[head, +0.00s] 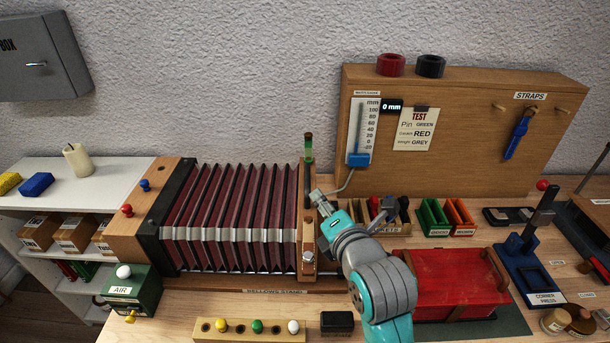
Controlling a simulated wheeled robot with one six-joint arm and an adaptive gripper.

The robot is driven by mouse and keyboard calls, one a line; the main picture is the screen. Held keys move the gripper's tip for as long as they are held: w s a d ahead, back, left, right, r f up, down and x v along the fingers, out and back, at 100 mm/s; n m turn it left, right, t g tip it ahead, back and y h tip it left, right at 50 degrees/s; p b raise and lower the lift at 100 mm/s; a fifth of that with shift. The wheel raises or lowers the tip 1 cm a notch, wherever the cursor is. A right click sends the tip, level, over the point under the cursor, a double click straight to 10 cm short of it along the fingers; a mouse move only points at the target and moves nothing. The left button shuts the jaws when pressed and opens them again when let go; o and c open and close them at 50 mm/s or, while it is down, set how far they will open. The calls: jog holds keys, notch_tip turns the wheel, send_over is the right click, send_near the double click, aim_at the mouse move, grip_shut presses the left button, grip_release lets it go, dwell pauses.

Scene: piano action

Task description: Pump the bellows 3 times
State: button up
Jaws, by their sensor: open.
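The bellows (235,220) lie on the bellows stand (275,291), with dark red pleats spread between a left wooden block and a right wooden end board (309,235). A green-and-brown upright post (308,149) stands at the end board's back. My gripper (325,203) is open, close beside the right face of the end board. I cannot tell whether it touches the board. My arm hides part of the space right of the board, and the fingers are small and partly hidden. The gauge (360,132) on the back panel has a display (391,107) reading 0 mm.
A red box (455,278) and a blue corner press (525,265) stand to the right. A peg strip (250,330) with coloured knobs and a black block (338,322) lie in front. A green AIR box (131,289) stands at left. Small trays (437,218) line the back.

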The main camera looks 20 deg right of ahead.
aim_at(308, 178)
jog(key=x, duration=1.1)
jog(key=shift+w+r, duration=0.15)
jog(key=shift+r, duration=0.1)
jog(key=shift+c, duration=0.2)
grip_shut()
